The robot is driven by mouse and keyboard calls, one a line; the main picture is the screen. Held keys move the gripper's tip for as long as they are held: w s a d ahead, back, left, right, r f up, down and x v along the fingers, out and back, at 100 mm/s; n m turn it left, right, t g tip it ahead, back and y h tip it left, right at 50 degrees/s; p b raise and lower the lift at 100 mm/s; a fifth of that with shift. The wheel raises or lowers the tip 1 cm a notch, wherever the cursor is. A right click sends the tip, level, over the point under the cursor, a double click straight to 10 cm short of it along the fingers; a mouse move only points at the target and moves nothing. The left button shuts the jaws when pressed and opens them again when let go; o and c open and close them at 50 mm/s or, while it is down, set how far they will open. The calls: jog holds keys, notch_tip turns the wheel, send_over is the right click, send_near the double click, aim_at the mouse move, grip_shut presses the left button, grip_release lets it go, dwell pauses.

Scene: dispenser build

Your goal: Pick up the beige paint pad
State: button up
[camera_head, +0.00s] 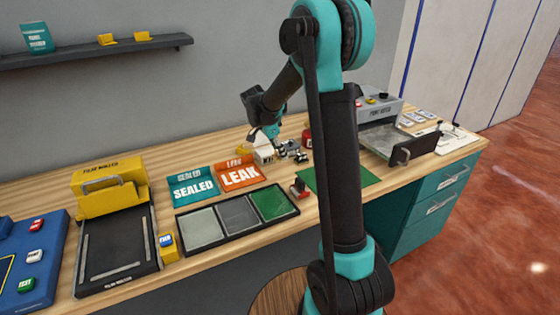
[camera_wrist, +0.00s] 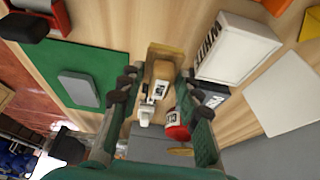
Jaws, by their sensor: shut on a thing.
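In the wrist view, the beige paint pad (camera_wrist: 164,56) shows as a tan block between the two fingertips. My gripper (camera_wrist: 158,82) is shut on it, with one dark finger on each side. A small white labelled piece sits close to the block on the near side. In the head view, my gripper (camera_head: 270,132) is low over the back middle of the table, just behind a white box. The pad cannot be made out there. Whether it touches the table is unclear.
A white box (camera_wrist: 236,47) stands close on the right in the wrist view, with a red can (camera_wrist: 177,132) nearby. A green mat (camera_head: 350,181), a three-part tray (camera_head: 243,228), SEALED and LEAK signs, and a yellow machine (camera_head: 110,190) share the wooden table.

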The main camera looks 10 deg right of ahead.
notch_tip(320, 180, up, 15)
dwell(1.3)
send_over(270, 150)
jog(key=a, duration=0.1)
notch_tip(270, 150, down, 9)
jog(key=shift+s+a+f, duration=0.1)
jog(key=shift+s+f, duration=0.1)
jog(key=shift+f, duration=1.35)
jog(key=shift+s+a+f, duration=0.1)
jog(key=shift+s+f, duration=0.05)
jog(key=shift+f, duration=1.4)
jog(key=shift+f, duration=0.45)
notch_tip(270, 150, up, 7)
dwell(0.5)
